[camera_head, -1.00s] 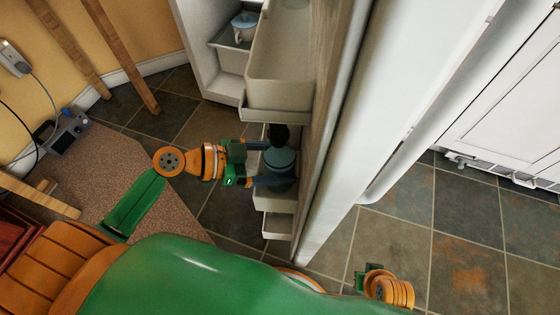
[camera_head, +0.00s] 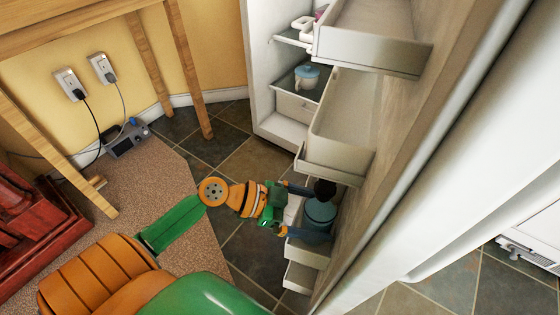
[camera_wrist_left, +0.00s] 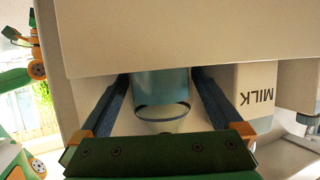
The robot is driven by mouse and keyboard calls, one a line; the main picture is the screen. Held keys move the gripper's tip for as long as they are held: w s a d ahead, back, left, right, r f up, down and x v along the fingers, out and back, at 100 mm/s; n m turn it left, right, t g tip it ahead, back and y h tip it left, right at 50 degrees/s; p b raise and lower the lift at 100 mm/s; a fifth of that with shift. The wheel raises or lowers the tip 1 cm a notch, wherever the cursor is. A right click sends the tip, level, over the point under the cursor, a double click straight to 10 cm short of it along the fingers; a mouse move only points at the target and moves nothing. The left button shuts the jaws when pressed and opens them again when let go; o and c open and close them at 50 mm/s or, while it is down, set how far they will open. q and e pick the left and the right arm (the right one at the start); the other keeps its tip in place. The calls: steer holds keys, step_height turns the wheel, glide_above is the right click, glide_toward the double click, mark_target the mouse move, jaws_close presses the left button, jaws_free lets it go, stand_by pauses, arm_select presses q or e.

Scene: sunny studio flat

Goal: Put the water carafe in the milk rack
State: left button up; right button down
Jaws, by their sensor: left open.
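The water carafe (camera_head: 319,214), teal with a dark top, stands at a low rack on the inside of the open fridge door. It also shows in the left wrist view (camera_wrist_left: 162,88), partly hidden behind a pale panel. My left gripper (camera_head: 322,212) is open, with one dark finger on each side of the carafe; contact cannot be told. The wrist view shows the two fingers spread around it (camera_wrist_left: 160,100). A white carton marked MILK (camera_wrist_left: 255,92) is beside the carafe, upside down in that view. The low door rack (camera_head: 303,254) shows below the carafe.
Larger door racks (camera_head: 345,118) rise above the carafe. The fridge interior holds a blue-lidded pot (camera_head: 307,77) on a shelf. A wooden table's legs (camera_head: 190,70) stand at the left. Dark tiled floor (camera_head: 252,160) is clear between rug and fridge.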

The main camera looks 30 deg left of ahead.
arm_select(q)
steer(key=p+v, duration=0.2)
steer(key=v, duration=0.9)
step_height(320, 180, down, 17)
steer(key=s+a+n+g+y, duration=0.1)
steer(key=s+a+n+y, duration=0.15)
steer(key=n+y, duration=0.35)
steer(key=s+d+f+n+g+y, duration=0.1)
steer(key=s+d+f+n+y, duration=0.1)
steer(key=f, duration=0.5)
steer(key=s+d+f+n+g+y, duration=0.1)
steer(key=s+d+f+g+y, duration=0.1)
steer(key=f, duration=0.5)
steer(key=shift+s+d+f+n+g+y, duration=0.35)
steer(key=shift+s+y, duration=0.35)
steer(key=shift+s, duration=0.35)
arm_select(e)
steer(key=f, duration=0.1)
steer(key=s+f, duration=0.1)
steer(key=f, duration=0.1)
steer(key=shift+s+d, duration=0.2)
steer(key=shift+s, duration=0.1)
